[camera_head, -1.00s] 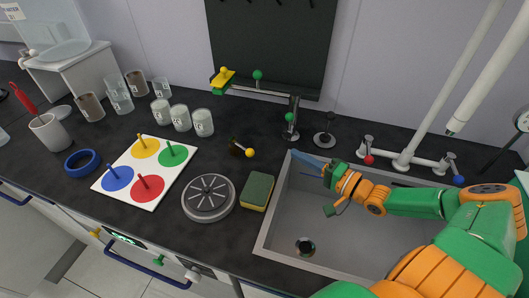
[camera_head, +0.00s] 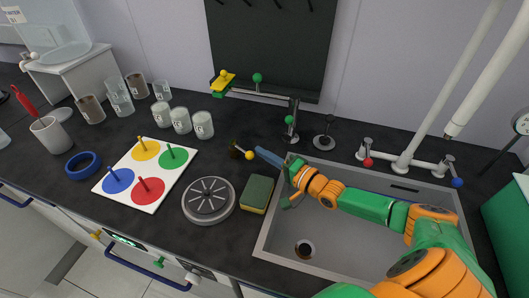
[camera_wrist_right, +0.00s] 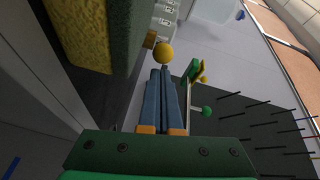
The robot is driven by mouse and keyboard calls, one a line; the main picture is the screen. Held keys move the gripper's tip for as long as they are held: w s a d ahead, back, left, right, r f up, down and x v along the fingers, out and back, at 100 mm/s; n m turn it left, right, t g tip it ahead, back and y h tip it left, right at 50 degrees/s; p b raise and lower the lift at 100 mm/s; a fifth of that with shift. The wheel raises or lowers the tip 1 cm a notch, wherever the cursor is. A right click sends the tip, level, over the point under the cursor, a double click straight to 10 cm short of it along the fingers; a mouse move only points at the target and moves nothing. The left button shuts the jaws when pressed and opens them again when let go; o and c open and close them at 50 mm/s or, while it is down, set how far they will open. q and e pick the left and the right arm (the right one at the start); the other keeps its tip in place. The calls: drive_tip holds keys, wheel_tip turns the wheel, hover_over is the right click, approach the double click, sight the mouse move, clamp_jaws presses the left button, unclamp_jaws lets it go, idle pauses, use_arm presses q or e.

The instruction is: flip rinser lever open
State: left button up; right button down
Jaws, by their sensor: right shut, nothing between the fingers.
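A short lever with a yellow ball knob (camera_head: 249,155) sticks out from a small dark brass fitting (camera_head: 234,148) on the black counter, left of the sink; I take it for the rinser lever. My right gripper (camera_head: 260,151) is shut and empty, its blue fingertips very close to the yellow knob on its right side. In the right wrist view the yellow knob (camera_wrist_right: 164,53) sits just beyond the tips of the closed blue fingers (camera_wrist_right: 164,72). Whether they touch cannot be told. My left gripper is not in view.
A sponge (camera_head: 257,194) lies below the knob, and it looms at the upper left in the wrist view (camera_wrist_right: 100,30). A grey sink (camera_head: 345,245) lies under my right arm. A tap (camera_head: 291,120) stands behind. A round metal disc (camera_head: 208,200) and glass jars (camera_head: 203,124) are further left.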

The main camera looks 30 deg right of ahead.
sight(248, 157)
drive_tip(key=shift+s+a+r+p, duration=0.1)
drive_tip(key=shift+a+r+p, duration=0.1)
drive_tip(key=shift+p, duration=0.2)
drive_tip(key=shift+s+a+p, duration=0.25)
drive_tip(key=shift+a+p, duration=0.25)
drive_tip(key=shift+a, duration=0.1)
drive_tip(key=shift+s+a+p, duration=0.25)
drive_tip(key=shift+a+p, duration=0.25)
drive_tip(key=shift+a, duration=0.1)
drive_tip(key=shift+s+a+f, duration=0.1)
drive_tip(key=shift+a, duration=0.35)
drive_tip(key=shift+d+f, duration=0.1)
drive_tip(key=shift+s+d, duration=0.1)
drive_tip(key=shift+s, duration=0.1)
drive_tip(key=v, duration=0.6)
drive_tip(key=shift+s, duration=0.35)
drive_tip(key=shift+w, duration=0.1)
